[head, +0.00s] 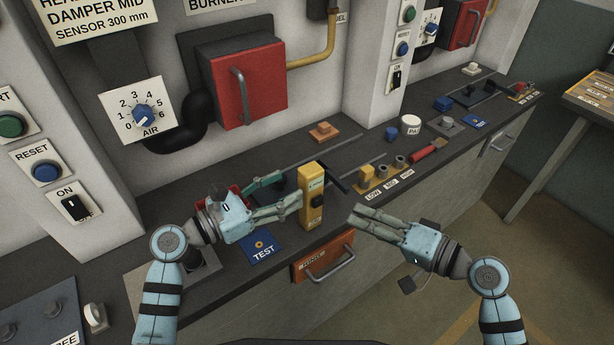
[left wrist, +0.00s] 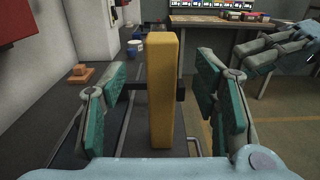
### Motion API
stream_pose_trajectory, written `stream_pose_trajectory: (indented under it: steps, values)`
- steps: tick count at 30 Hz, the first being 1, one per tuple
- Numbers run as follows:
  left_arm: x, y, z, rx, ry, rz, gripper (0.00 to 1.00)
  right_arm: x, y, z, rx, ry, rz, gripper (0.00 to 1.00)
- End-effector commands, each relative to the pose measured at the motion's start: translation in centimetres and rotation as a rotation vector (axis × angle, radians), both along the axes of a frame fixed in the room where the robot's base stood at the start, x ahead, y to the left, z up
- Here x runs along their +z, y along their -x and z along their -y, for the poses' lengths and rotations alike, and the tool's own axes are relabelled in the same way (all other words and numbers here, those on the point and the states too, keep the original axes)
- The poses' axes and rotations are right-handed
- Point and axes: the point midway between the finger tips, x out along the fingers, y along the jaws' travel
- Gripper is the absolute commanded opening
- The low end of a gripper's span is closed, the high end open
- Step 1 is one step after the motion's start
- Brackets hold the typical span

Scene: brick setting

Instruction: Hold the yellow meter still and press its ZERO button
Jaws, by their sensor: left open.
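The yellow meter (head: 312,212) stands upright near the counter's front edge. Its face has a small display at the top, a dark part in the middle and a label lower down too small to read; I cannot make out the word ZERO. My left gripper (head: 290,188) is open, with its fingertips at the meter's left side. In the left wrist view the meter (left wrist: 162,95) rises between the spread fingers, with gaps on both sides. My right gripper (head: 353,214) is to the right of the meter, apart from it, its fingers together and empty.
A blue TEST card (head: 260,246) lies left of the meter. A switch block (head: 382,178) and red-handled tool (head: 428,152) lie to the right. An orange-brown drawer (head: 323,258) is in the counter's front. A red burner door (head: 243,83) is on the wall behind.

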Motion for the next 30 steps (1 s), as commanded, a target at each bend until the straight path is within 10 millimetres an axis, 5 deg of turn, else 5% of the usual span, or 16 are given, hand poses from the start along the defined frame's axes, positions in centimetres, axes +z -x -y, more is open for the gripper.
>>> stream_pose_trajectory:
  steps: [9,19,30]
  values:
    - [0.0,-3.9,5.4,-0.001,0.002,-0.002,0.55,0.0,0.0,0.0,0.001,-0.001,0.0,0.33]
    - [-0.1,-4.3,6.0,-0.001,-0.001,-0.003,0.55,0.0,0.0,0.0,0.001,0.0,0.0,0.33]
    - [-0.1,-4.3,6.0,-0.001,-0.001,-0.003,0.0,0.0,0.0,0.0,0.0,0.0,0.0,0.33]
